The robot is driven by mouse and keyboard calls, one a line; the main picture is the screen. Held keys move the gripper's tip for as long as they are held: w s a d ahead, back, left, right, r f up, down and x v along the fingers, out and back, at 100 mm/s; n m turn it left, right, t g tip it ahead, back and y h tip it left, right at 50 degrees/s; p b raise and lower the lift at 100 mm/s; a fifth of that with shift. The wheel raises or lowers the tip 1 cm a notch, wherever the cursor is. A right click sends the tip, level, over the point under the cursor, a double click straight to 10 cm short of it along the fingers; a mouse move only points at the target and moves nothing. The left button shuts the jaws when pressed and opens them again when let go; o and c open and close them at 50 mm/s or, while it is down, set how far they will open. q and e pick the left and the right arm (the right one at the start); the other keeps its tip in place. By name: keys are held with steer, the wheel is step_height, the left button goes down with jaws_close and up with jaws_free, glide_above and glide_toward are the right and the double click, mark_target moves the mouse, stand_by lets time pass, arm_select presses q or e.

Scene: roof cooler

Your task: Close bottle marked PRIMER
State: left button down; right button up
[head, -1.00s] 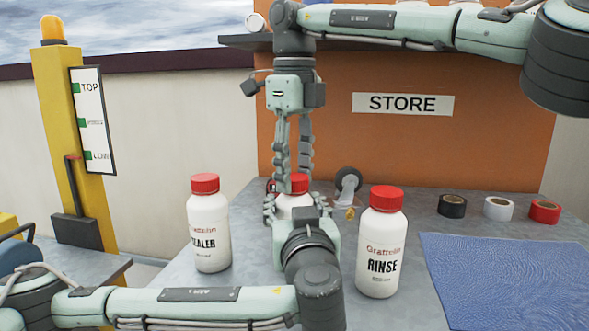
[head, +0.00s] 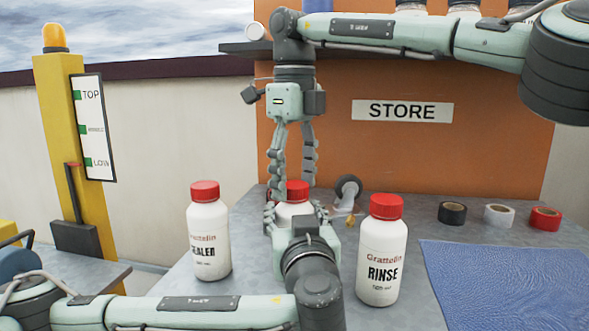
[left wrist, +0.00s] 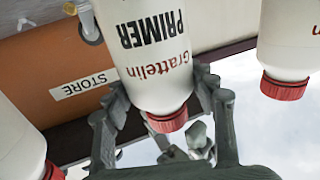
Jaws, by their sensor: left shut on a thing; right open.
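The white PRIMER bottle (left wrist: 155,72) appears upside down in the left wrist view, with a red cap (left wrist: 167,121) on its neck. In the head view the bottle (head: 293,209) stands upright in the middle, its label hidden by my left gripper (head: 295,213). That gripper is shut around the bottle's body from the front. The red cap (head: 297,190) sits on top. My right gripper (head: 293,186) points straight down from above, its fingers spread on either side of the cap. I cannot tell whether a finger touches the cap.
The SEALER bottle (head: 209,235) stands to the left and the RINSE bottle (head: 381,255) to the right, both red-capped. A tape dispenser (head: 346,195) is behind. Black (head: 452,213), white (head: 499,216) and red (head: 544,218) tape rolls and a blue mat (head: 510,280) lie at right.

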step_height(320, 180, up, 12)
stand_by(0.5)
arm_select(q)
steer(key=shift+c, duration=2.2)
jaws_free()
steer(key=s+d, duration=0.1)
steer(key=s, duration=1.1)
steer(key=shift+d, duration=0.15)
